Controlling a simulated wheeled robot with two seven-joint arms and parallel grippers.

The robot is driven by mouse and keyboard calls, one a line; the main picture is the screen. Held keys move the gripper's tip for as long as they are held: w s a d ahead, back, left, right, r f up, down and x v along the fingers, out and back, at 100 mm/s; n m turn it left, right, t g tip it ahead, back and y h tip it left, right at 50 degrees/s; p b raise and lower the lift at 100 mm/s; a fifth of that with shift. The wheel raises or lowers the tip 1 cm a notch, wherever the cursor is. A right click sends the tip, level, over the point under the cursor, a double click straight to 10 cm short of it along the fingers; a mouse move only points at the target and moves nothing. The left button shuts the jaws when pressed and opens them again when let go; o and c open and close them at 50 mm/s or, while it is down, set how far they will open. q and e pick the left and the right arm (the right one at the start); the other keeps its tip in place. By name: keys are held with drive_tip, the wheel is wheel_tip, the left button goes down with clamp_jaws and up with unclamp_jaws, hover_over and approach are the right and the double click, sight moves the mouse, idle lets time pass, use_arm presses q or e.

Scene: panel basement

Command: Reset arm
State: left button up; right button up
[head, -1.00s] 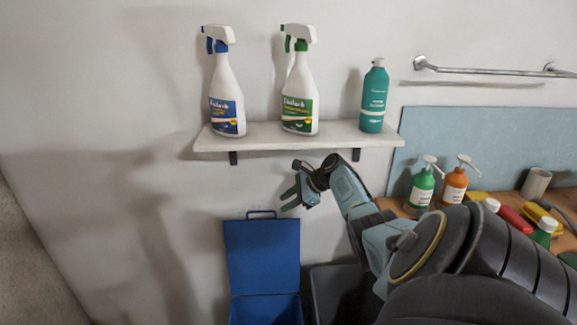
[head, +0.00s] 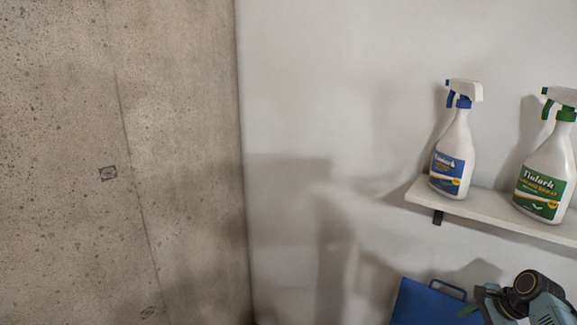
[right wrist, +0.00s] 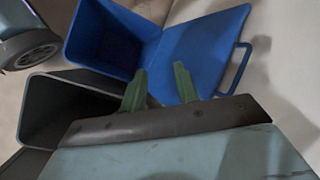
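My right gripper (head: 470,308) is at the bottom right of the head view, just right of the blue lid, with its arm cut off by the frame edge. In the right wrist view its two green fingers (right wrist: 160,88) stand apart with nothing between them. Beyond them are an open blue bin (right wrist: 108,40) and its raised lid with a handle (right wrist: 203,52). The lid also shows in the head view (head: 425,305). My left gripper is in neither current view.
A white shelf (head: 480,209) holds a blue-labelled spray bottle (head: 452,160) and a green-labelled one (head: 545,175). A dark open bin (right wrist: 68,105) stands beside the blue bin. A concrete wall (head: 120,150) fills the left; the white wall between is bare.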

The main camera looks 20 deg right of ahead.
drive_tip(key=s+a+f+n+g+h, duration=0.1)
drive_tip(key=s+a+f+n, duration=0.15)
drive_tip(key=a+n, duration=0.35)
drive_tip(key=s+a+f+n+g, duration=0.1)
drive_tip(key=s+a+f+n, duration=0.2)
drive_tip(key=a, duration=0.5)
drive_tip(key=s+a+f+n+g+h, duration=0.1)
drive_tip(key=s+a+f+n, duration=0.1)
drive_tip(key=s+a+n, duration=0.4)
drive_tip(key=s+a+r+n+t, duration=0.1)
drive_tip(key=s+a+r+n, duration=0.35)
drive_tip(key=a, duration=0.35)
drive_tip(key=s+a+r+n, duration=0.3)
drive_tip(key=s+a+r, duration=0.15)
drive_tip(key=a, duration=0.45)
wheel_tip(320, 180, down, 27)
drive_tip(key=s+g+b, duration=0.1)
drive_tip(key=s+b, duration=0.1)
drive_tip(key=s+d+f+g, duration=0.1)
drive_tip(key=s+d+f, duration=0.2)
drive_tip(key=s+f, duration=1.2)
drive_tip(key=shift+s+d+f+n+h+b, duration=0.15)
drive_tip(key=shift+s+f+n+h+b, duration=0.2)
drive_tip(key=shift+s+b, duration=0.1)
